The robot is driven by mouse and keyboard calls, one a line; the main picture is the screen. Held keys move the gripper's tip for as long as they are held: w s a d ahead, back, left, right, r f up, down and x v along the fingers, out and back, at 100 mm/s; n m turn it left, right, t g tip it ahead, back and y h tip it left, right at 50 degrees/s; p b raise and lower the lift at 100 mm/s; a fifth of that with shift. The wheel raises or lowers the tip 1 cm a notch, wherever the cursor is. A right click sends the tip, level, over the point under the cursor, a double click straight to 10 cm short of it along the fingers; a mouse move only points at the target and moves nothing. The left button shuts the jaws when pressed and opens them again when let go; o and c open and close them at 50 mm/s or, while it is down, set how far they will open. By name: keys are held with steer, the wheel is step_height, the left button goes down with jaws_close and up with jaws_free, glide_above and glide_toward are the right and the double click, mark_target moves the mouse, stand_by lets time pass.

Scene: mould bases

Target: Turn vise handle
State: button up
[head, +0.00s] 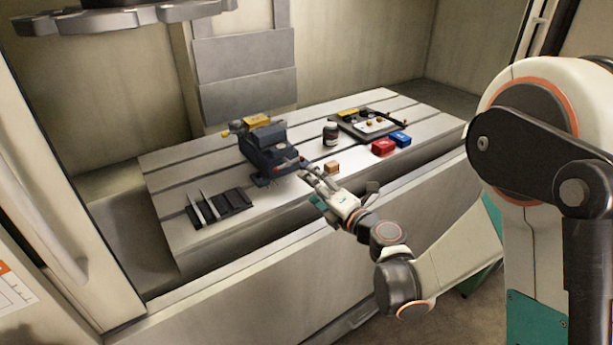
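The vise (272,152) is a dark blue-grey block with a yellow part on top. It stands on the slotted table left of the middle. A small red spot shows at its front right side, close to my fingers. I cannot make out the handle clearly. My gripper (309,174) reaches in from the lower right, with its fingertips at or just in front of the vise's front right side. Whether they touch the vise, and how wide they are apart, is too small to tell.
The pale slotted table (180,180) holds a black rack (222,207) at left, a small orange-brown block (331,167) right of my gripper, a dark bottle (330,134), a red box (383,147), a blue box (401,139) and a dark tray (352,127). A grey panel hangs behind.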

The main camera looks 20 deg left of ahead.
mark_target(290, 163)
steer(key=shift+o, duration=1.1)
steer(key=r+n+h+p, duration=0.1)
steer(key=r+n, duration=0.1)
steer(key=n, duration=0.2)
steer(key=s+r+n+g+p, duration=0.1)
steer(key=n+p, duration=0.1)
steer(key=n, duration=0.2)
steer(key=r+n+h+p, duration=0.1)
steer(key=r+n+p, duration=0.1)
steer(key=n, duration=0.2)
steer(key=shift+s+d+r+g+h, duration=0.2)
steer(key=shift+r+g+h, duration=0.1)
steer(key=shift+g, duration=0.1)
steer(key=w+a+f+n+b, duration=0.1)
steer(key=w+a, duration=0.2)
steer(key=w+a+f+n+b, duration=0.1)
steer(key=w+a+f, duration=0.1)
steer(key=w, duration=0.1)
steer(key=w+a+f+n+b, duration=0.1)
steer(key=w+a+f, duration=0.1)
steer(key=a, duration=0.1)
steer(key=shift+w+a+h, duration=0.35)
steer(key=shift+w+h, duration=0.05)
steer(key=shift+r, duration=0.15)
steer(key=c, duration=1.6)
